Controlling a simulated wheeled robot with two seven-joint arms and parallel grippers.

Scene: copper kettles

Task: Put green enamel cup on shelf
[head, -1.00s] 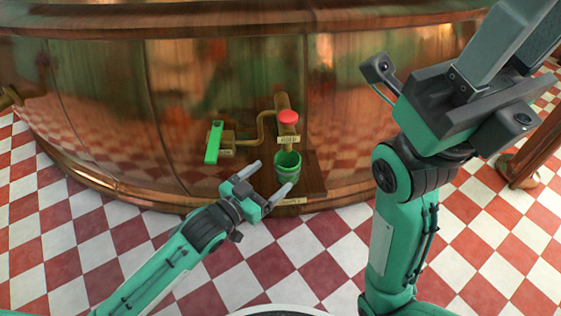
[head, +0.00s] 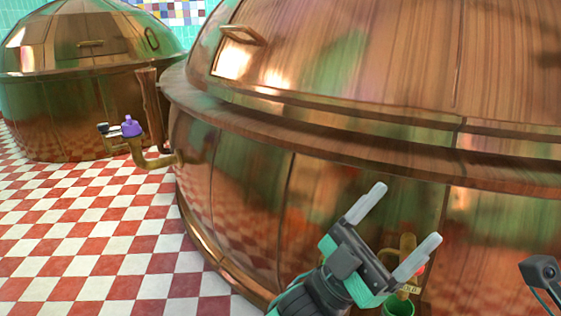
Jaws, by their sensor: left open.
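The green enamel cup (head: 398,306) shows only in part at the bottom edge of the head view, below a brass tap (head: 407,243) on the large copper kettle. My left gripper (head: 408,214) is open, with nothing between its two pale fingers. In the picture it lies above the cup and covers part of the tap. I cannot tell how far in front of the kettle it is. Part of my right arm (head: 541,271) shows at the lower right edge; its fingers are out of view. No shelf shows clearly now.
The large copper kettle (head: 330,150) fills the middle and right. A red knob (head: 421,270) shows behind my left gripper. A second kettle (head: 75,110) stands far left. A purple knob (head: 131,127) tops the brass pipe (head: 150,160). The checkered floor (head: 90,235) at left is clear.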

